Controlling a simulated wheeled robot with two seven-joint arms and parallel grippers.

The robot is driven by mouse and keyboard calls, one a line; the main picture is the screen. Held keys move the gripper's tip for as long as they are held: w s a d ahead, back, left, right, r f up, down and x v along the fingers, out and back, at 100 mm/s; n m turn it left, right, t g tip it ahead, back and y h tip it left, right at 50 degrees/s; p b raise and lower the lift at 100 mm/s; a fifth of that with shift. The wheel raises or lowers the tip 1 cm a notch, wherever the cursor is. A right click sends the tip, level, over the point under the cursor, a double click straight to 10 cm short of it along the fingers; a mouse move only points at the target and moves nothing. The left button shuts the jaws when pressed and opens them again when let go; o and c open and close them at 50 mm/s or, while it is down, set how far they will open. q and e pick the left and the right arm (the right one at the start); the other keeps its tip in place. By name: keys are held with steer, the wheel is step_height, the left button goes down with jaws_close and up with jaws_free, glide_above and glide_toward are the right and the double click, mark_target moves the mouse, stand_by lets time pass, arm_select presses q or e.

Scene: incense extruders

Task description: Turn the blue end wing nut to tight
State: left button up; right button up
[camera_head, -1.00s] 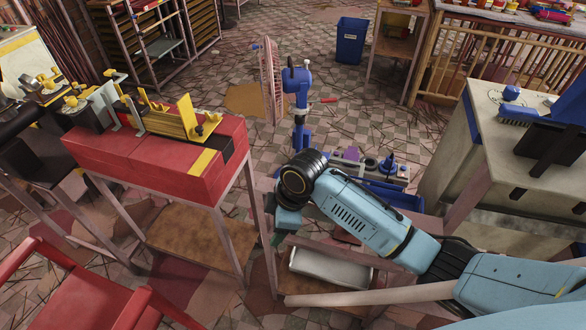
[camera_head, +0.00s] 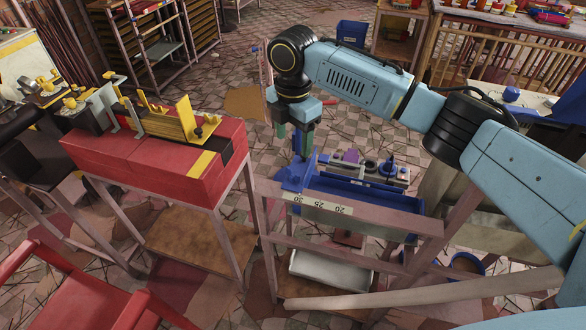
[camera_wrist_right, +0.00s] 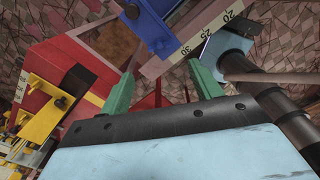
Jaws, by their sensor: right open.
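My right gripper (camera_head: 293,148) is open, its green fingers pointing down just above a blue end bracket (camera_head: 293,178) on a pale bench with a number scale. In the right wrist view, the empty gripper (camera_wrist_right: 160,70) has its fingers apart, with the blue bracket (camera_wrist_right: 158,32) beyond them. A small dark knob (camera_wrist_right: 132,12) on that bracket may be the wing nut; its shape and how tight it is are unclear. I see no contact between the fingers and the knob. My left gripper is not in view.
A red block (camera_head: 120,160) with yellow fittings stands on a table to the left. A long blue trough (camera_head: 365,192) lies right of the bracket. A red chair (camera_head: 90,300) is at front left.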

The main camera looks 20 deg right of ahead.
mark_target(293, 171)
step_height(293, 171, down, 10)
steer(key=shift+f+b, duration=0.15)
steer(key=shift+b, duration=0.4)
steer(key=c, duration=1)
